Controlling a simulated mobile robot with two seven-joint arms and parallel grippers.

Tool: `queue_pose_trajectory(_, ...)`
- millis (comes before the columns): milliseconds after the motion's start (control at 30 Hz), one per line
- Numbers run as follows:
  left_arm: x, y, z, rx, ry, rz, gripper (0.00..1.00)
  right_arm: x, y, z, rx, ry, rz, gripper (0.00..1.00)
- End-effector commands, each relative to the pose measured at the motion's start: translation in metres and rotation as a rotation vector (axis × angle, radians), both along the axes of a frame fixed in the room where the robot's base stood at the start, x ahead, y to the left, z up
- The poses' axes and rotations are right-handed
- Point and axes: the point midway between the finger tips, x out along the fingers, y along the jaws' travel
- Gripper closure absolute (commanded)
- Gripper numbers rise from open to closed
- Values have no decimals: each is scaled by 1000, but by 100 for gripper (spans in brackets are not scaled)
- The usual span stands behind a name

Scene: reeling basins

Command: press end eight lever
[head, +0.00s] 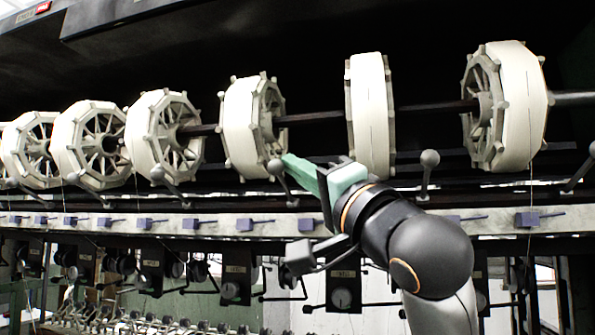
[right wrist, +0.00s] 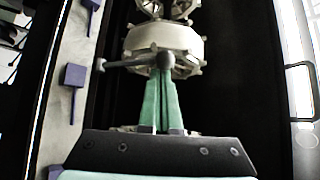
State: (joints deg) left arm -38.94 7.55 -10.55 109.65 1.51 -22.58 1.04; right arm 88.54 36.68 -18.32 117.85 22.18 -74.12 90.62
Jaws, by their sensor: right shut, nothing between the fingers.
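A ball-topped lever (head: 275,167) rises from the rail below a cream reel (head: 240,128) in the head view. My right gripper (head: 288,160), with green fingers, is shut and empty, its tips right at the lever's ball. In the right wrist view the fingers (right wrist: 162,78) point at the grey ball (right wrist: 165,61), whose rod runs to the left. They look touching or nearly so; I cannot tell which. No number on the lever is readable, so I cannot tell if it is end eight. My left gripper is not in view.
Similar levers stand along the rail, including one to the right (head: 429,160) and one to the left (head: 158,173). Cream reels (head: 370,115) hang on a dark shaft above. Small purple guides (head: 245,225) line the pale rail (head: 205,222) below.

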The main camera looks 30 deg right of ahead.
Motion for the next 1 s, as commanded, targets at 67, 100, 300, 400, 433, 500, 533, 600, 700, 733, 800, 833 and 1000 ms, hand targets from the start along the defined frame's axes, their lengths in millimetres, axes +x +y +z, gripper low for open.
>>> queue_pose_trajectory(67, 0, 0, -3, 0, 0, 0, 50, 0, 0, -3, -8, -7, 0, 100)
queue_pose_trajectory(100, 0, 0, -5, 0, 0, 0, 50, 0, 1, -3, -13, -12, 0, 100)
queue_pose_trajectory(300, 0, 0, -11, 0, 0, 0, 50, -1, 2, -7, -41, -34, 0, 100)
queue_pose_trajectory(400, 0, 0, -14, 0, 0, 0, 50, -1, 2, -9, -55, -48, 1, 100)
queue_pose_trajectory(433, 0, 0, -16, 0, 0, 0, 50, -1, 2, -10, -61, -53, 1, 100)
queue_pose_trajectory(500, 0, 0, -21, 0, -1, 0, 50, -2, 3, -13, -78, -68, 2, 100)
queue_pose_trajectory(533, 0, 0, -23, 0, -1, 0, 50, -2, 3, -15, -87, -76, 2, 100)
queue_pose_trajectory(600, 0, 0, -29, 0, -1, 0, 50, -2, 4, -19, -112, -97, 2, 100)
queue_pose_trajectory(700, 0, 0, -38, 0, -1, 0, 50, -3, 5, -25, -156, -137, 2, 100)
queue_pose_trajectory(733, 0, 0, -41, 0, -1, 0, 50, -3, 5, -28, -171, -151, 2, 100)
queue_pose_trajectory(800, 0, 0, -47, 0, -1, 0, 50, -3, 6, -32, -208, -183, 3, 100)
queue_pose_trajectory(833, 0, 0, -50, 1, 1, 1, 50, -3, 6, -35, -225, -199, 2, 100)
queue_pose_trajectory(1000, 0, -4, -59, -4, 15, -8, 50, -4, 6, -44, -316, -278, -1, 100)
